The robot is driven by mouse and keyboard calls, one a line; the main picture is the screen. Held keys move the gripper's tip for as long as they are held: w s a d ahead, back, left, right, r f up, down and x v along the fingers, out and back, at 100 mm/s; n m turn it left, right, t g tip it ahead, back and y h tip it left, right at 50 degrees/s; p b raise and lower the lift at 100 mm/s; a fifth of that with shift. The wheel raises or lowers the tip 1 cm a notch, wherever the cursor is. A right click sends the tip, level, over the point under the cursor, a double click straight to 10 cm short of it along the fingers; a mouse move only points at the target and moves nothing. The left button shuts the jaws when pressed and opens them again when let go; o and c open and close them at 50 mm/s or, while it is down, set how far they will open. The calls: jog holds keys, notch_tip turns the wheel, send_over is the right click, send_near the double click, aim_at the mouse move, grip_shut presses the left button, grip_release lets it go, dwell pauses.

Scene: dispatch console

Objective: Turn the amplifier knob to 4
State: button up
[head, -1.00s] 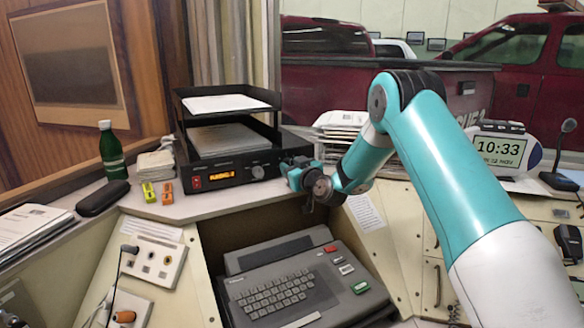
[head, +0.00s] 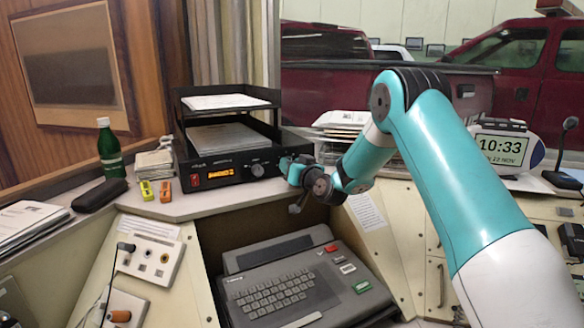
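The amplifier (head: 204,182) is a black box on the shelf, with a red switch at its left and an orange lit display (head: 221,174) too small to read surely. Its round knob (head: 257,170) is on the right part of the front face and is in plain view. My gripper (head: 288,165) is at the right end of the amplifier's front, a little right of the knob and apart from it in the picture. Its fingers are small and partly merge with the dark amplifier, so I cannot tell whether they are open.
A two-level paper tray (head: 228,118) stands on the amplifier. A green bottle (head: 109,150) and yellow and orange markers (head: 165,191) are to the left. A grey keyboard unit (head: 300,285) sits below. A clock (head: 503,150) reading 10:33 stands at right.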

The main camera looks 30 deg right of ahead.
jog(key=o, duration=0.9)
jog(key=shift+s+d+f+b, duration=0.15)
jog(key=shift+s+b, duration=1.45)
jog(key=shift+s, duration=1.3)
jog(key=shift+s+d+b, duration=0.15)
jog(key=shift+s+b, duration=1.4)
jog(key=shift+s, duration=1.35)
jog(key=shift+s+d+f+b, duration=0.15)
jog(key=shift+s+b, duration=1.45)
jog(key=shift+s, duration=1.3)
